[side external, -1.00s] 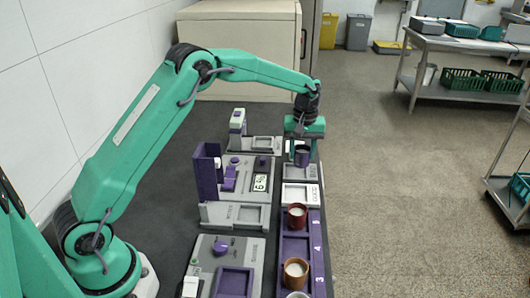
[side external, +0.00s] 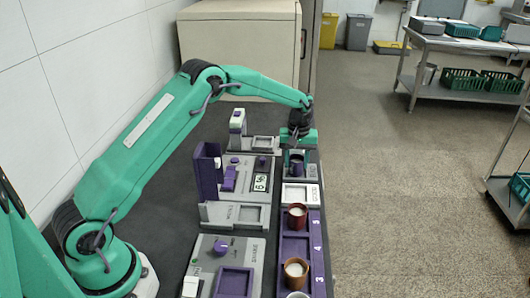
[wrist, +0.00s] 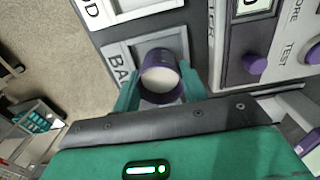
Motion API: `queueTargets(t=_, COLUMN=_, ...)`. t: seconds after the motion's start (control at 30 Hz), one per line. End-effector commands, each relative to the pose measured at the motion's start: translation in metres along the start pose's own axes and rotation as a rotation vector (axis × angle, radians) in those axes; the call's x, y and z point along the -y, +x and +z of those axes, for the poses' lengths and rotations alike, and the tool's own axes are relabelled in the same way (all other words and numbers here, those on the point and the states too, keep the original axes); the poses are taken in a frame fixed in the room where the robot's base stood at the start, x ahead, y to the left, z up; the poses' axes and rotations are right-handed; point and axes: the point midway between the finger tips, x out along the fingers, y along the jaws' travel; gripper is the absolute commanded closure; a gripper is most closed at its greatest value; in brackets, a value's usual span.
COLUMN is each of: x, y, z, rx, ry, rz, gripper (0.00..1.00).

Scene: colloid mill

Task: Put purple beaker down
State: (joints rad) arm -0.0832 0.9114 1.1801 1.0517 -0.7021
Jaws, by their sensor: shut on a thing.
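The purple beaker (wrist: 160,57) holds something pale and stands between the two green fingers of my gripper (wrist: 158,78). It is over or in the square tray (wrist: 113,50) whose partly hidden label reads "BA". In the side view the beaker (side external: 297,169) shows below my gripper (side external: 298,154), low at the tray at the far end of the row. My gripper is shut on the beaker. Whether its base touches the tray floor is hidden.
A white-framed tray (side external: 299,194) labelled GOOD lies nearer the side camera. A grey station with a display (side external: 260,183) stands to the left.

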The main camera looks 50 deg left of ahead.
Motion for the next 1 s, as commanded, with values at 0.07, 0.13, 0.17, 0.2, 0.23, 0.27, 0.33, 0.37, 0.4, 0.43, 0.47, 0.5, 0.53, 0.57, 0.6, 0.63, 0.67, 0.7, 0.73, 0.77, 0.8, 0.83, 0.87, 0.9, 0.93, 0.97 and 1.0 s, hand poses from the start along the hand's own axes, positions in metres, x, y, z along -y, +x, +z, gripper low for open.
queueTargets(t=0.07, x=-0.0001, y=0.0018, z=-0.0001, rx=-0.001, ry=0.000, rz=0.000, gripper=0.84)
queueTargets(t=0.13, x=-0.0002, y=0.0017, z=-0.0001, rx=-0.001, ry=0.000, rz=0.001, gripper=0.84)
queueTargets(t=0.17, x=-0.0002, y=0.0016, z=-0.0002, rx=-0.001, ry=0.000, rz=0.001, gripper=0.84)
queueTargets(t=0.2, x=-0.0002, y=0.0016, z=-0.0001, rx=-0.001, ry=0.000, rz=0.001, gripper=0.84)
queueTargets(t=0.23, x=-0.0002, y=0.0015, z=-0.0001, rx=-0.001, ry=0.000, rz=0.001, gripper=0.84)
queueTargets(t=0.27, x=-0.0002, y=0.0015, z=-0.0002, rx=-0.001, ry=0.000, rz=0.001, gripper=0.84)
queueTargets(t=0.33, x=-0.0002, y=0.0022, z=-0.0001, rx=-0.001, ry=0.000, rz=0.001, gripper=0.84)
queueTargets(t=0.37, x=-0.0002, y=0.0027, z=-0.0001, rx=-0.001, ry=0.000, rz=0.001, gripper=0.84)
queueTargets(t=0.4, x=-0.0002, y=0.0037, z=-0.0001, rx=-0.001, ry=0.000, rz=0.001, gripper=0.84)
queueTargets(t=0.43, x=-0.0002, y=0.0043, z=-0.0002, rx=-0.001, ry=0.000, rz=0.001, gripper=0.84)
queueTargets(t=0.47, x=-0.0002, y=0.0049, z=-0.0002, rx=-0.001, ry=0.000, rz=0.001, gripper=0.84)
queueTargets(t=0.5, x=-0.0003, y=0.0045, z=-0.0002, rx=-0.001, ry=0.000, rz=0.001, gripper=0.50)
queueTargets(t=0.53, x=-0.0003, y=0.0045, z=-0.0002, rx=-0.001, ry=0.000, rz=0.001, gripper=0.44)
queueTargets(t=0.57, x=-0.0003, y=0.0045, z=-0.0002, rx=-0.001, ry=0.000, rz=0.001, gripper=0.38)
queueTargets(t=0.6, x=-0.0002, y=0.0045, z=-0.0002, rx=-0.001, ry=0.000, rz=0.001, gripper=0.36)
queueTargets(t=0.63, x=-0.0002, y=0.0044, z=-0.0002, rx=-0.001, ry=0.000, rz=0.001, gripper=0.36)
queueTargets(t=0.67, x=-0.0002, y=0.0044, z=-0.0002, rx=-0.001, ry=0.000, rz=0.001, gripper=0.36)
queueTargets(t=0.7, x=-0.0003, y=0.0044, z=-0.0002, rx=-0.001, ry=0.000, rz=0.001, gripper=0.36)
queueTargets(t=0.73, x=-0.0002, y=0.0044, z=-0.0002, rx=-0.001, ry=0.000, rz=0.001, gripper=0.36)
queueTargets(t=0.77, x=-0.0002, y=0.0044, z=-0.0002, rx=-0.001, ry=0.000, rz=0.001, gripper=0.36)
queueTargets(t=0.8, x=-0.0002, y=0.0044, z=-0.0002, rx=-0.001, ry=0.000, rz=0.001, gripper=0.36)
queueTargets(t=0.83, x=-0.0002, y=0.0043, z=-0.0002, rx=-0.001, ry=0.000, rz=0.001, gripper=0.36)
queueTargets(t=0.87, x=-0.0002, y=0.0041, z=-0.0002, rx=-0.001, ry=0.000, rz=0.001, gripper=0.36)
queueTargets(t=0.9, x=-0.0003, y=0.0037, z=-0.0002, rx=-0.001, ry=0.000, rz=0.001, gripper=0.36)
queueTargets(t=0.93, x=-0.0003, y=0.0031, z=-0.0002, rx=-0.001, ry=0.000, rz=0.001, gripper=0.36)
queueTargets(t=0.97, x=-0.0003, y=0.0024, z=-0.0002, rx=-0.001, ry=0.000, rz=0.001, gripper=0.36)
queueTargets(t=1.0, x=-0.0003, y=0.0009, z=-0.0003, rx=-0.002, ry=0.000, rz=0.001, gripper=0.36)
